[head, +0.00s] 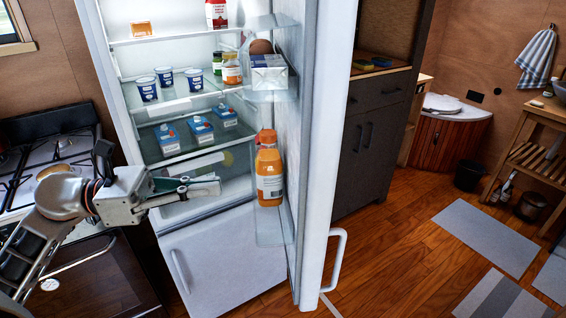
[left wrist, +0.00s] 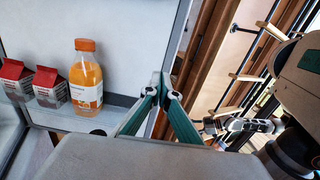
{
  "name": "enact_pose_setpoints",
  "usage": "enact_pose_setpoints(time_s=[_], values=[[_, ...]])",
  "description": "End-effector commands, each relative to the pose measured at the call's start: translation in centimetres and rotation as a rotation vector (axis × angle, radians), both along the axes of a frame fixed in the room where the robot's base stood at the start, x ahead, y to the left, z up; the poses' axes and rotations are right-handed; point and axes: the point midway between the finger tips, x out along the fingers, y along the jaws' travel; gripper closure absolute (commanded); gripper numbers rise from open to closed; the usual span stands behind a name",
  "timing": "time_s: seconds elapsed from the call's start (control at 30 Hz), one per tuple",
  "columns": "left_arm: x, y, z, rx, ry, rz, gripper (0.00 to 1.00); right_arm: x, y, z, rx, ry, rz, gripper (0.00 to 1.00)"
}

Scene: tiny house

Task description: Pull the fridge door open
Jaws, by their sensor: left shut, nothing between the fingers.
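The fridge door (head: 328,120) stands wide open in the head view, swung out to the right of the cabinet. Its white handle (head: 338,262) is on the outer side, low near the edge. The fridge (head: 97,40) shows its lit shelves. My left gripper (head: 218,186) is shut and empty in front of the lower shelves, left of the open door and apart from its handle. In the left wrist view its fingertips (left wrist: 160,80) meet in front of the door's inner side (left wrist: 125,30). Part of what may be my right arm shows there, but its fingers are unclear.
Orange bottles (head: 269,175) and a carton (head: 268,72) sit in the door racks. Cups and small cartons stand on the shelves. A stove (head: 45,160) is at left, a dark cabinet (head: 372,140) behind the door.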

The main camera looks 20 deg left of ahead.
Motion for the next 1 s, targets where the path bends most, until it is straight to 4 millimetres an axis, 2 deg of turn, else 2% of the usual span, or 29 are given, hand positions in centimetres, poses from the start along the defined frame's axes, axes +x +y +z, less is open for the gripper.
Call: enact_pose_setpoints(time_s=[0.17, 0.27, 0.8, 1.0], values=[[0.0, -0.3, 0.1, 0.035, -0.022, -0.005, 1.00, -0.3, -0.1, -0.2, -0.003, 0.007, 0.000, 0.52], [0.5, -1.2, 0.2, 0.033, -0.023, -0.007, 1.00, -0.4, -0.1, -0.1, -0.003, 0.009, 0.001, 0.52], [4.9, -9.9, 0.4, 0.027, -0.022, -0.006, 1.00, -0.9, 0.5, 1.4, 0.021, 0.017, 0.001, 0.52], [5.9, -11.8, 0.2, 0.028, -0.019, -0.005, 1.00, -1.1, 0.7, 1.4, 0.027, 0.022, 0.001, 0.52]])
